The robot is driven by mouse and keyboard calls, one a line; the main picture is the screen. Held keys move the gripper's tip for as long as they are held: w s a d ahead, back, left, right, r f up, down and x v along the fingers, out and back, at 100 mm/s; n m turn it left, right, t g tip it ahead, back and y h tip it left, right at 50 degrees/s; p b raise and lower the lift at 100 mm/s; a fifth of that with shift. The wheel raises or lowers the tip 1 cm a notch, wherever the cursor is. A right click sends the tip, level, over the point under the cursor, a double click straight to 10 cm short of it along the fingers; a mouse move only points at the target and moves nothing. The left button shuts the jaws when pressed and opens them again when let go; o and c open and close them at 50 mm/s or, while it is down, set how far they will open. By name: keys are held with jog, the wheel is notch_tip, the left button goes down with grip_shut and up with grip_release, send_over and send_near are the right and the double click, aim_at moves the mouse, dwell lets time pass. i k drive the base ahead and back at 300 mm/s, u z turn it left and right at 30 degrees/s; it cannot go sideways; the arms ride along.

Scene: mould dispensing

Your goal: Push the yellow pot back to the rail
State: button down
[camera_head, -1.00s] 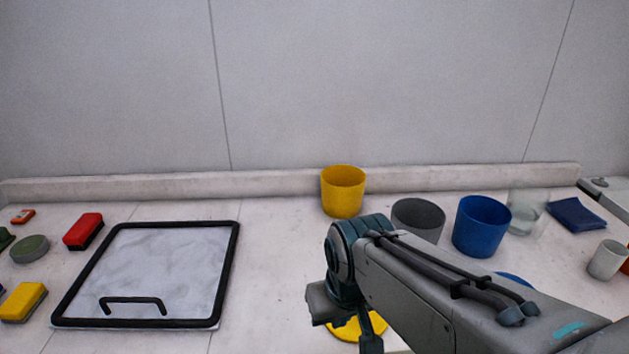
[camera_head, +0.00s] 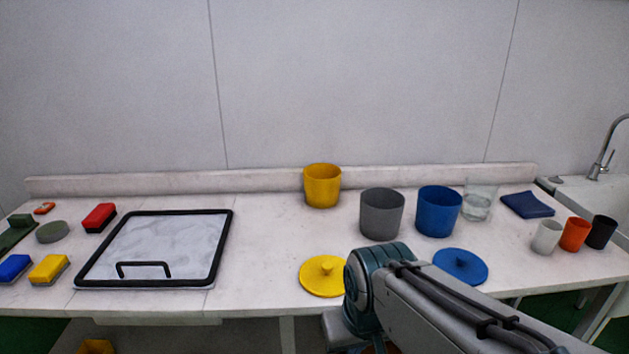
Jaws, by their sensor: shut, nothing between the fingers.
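The yellow pot (camera_head: 322,188) stands upright and open on the white worktop, just in front of the low rail (camera_head: 200,182) along the wall. Its upper part overlaps the rail in the picture; I cannot tell whether its back touches. My arm comes in from the lower right, and its wrist reaches the bottom edge, well in front of the pot. My gripper's fingers are below the picture's edge, so they are hidden. The yellow lid (camera_head: 318,283) lies flat on the worktop, left of my wrist and near the front edge.
A grey pot (camera_head: 381,216), blue pot (camera_head: 438,213) and clear glass (camera_head: 478,203) stand right of the yellow pot. A blue lid (camera_head: 460,268) lies right of my arm. A black-framed board (camera_head: 226,240) lies left. The worktop between yellow pot and lid is clear.

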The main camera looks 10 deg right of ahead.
aim_at(321, 182)
jog(key=z, duration=0.3)
jog(key=i, duration=1)
